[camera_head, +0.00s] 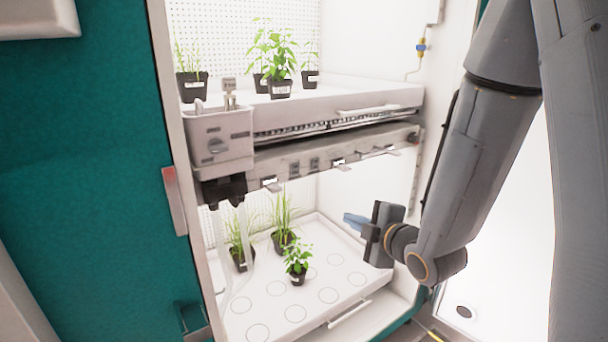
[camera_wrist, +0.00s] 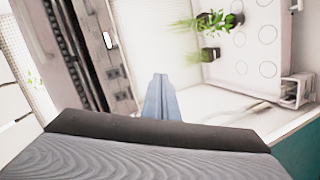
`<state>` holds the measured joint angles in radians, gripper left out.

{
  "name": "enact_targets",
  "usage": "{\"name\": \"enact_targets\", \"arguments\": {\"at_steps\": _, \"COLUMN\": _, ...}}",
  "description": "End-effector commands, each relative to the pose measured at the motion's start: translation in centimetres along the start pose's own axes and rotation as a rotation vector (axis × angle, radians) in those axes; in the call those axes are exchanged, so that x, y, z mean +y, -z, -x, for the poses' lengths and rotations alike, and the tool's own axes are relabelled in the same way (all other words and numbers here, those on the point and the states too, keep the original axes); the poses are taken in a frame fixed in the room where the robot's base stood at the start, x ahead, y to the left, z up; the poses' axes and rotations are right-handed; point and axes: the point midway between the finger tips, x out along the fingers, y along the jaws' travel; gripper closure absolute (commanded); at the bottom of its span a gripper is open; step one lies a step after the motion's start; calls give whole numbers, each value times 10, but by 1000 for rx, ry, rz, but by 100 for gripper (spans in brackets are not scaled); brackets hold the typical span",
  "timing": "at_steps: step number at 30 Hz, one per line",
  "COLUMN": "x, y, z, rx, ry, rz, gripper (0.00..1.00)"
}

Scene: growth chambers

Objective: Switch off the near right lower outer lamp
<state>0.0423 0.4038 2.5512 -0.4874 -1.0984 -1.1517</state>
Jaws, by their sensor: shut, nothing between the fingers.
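The lamp rail (camera_head: 325,156) runs under the upper shelf, above the lower tray. Small dark switches (camera_head: 297,167) and several white tabs (camera_head: 385,151) sit along its front face. I cannot tell which one belongs to the near right lower outer lamp, nor whether that lamp is lit. My gripper (camera_head: 355,221) is shut and empty, with blue fingers, in front of the lower chamber's right side, below the rail and apart from it. In the wrist view the shut fingertips (camera_wrist: 160,82) show in the middle, with the rail (camera_wrist: 85,45) to their left and a white tab (camera_wrist: 108,40) on it.
The lower tray (camera_head: 345,288) holds potted plants (camera_head: 297,262) at its left and back. More pots (camera_head: 280,88) stand on the upper shelf (camera_head: 340,97). A grey control box (camera_head: 218,140) hangs at the left of the shelf. A teal door (camera_head: 90,180) stands at left.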

Motion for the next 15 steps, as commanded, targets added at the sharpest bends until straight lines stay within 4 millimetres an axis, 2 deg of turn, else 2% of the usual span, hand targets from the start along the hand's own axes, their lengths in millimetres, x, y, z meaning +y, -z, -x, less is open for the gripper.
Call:
{"name": "enact_targets", "arguments": {"at_steps": 3, "x": 16, "y": 26, "z": 1, "rx": 123, "ry": -146, "rz": 153, "gripper": 100}}
{"name": "enact_targets", "arguments": {"at_steps": 6, "x": 28, "y": 43, "z": 7, "rx": 192, "ry": -256, "rz": 246, "gripper": 100}}
{"name": "enact_targets", "arguments": {"at_steps": 10, "x": 38, "y": 56, "z": 16, "rx": 238, "ry": -352, "rz": 314, "gripper": 100}}
{"name": "enact_targets", "arguments": {"at_steps": 15, "x": 43, "y": 61, "z": 20, "rx": 254, "ry": -395, "rz": 340, "gripper": 100}}
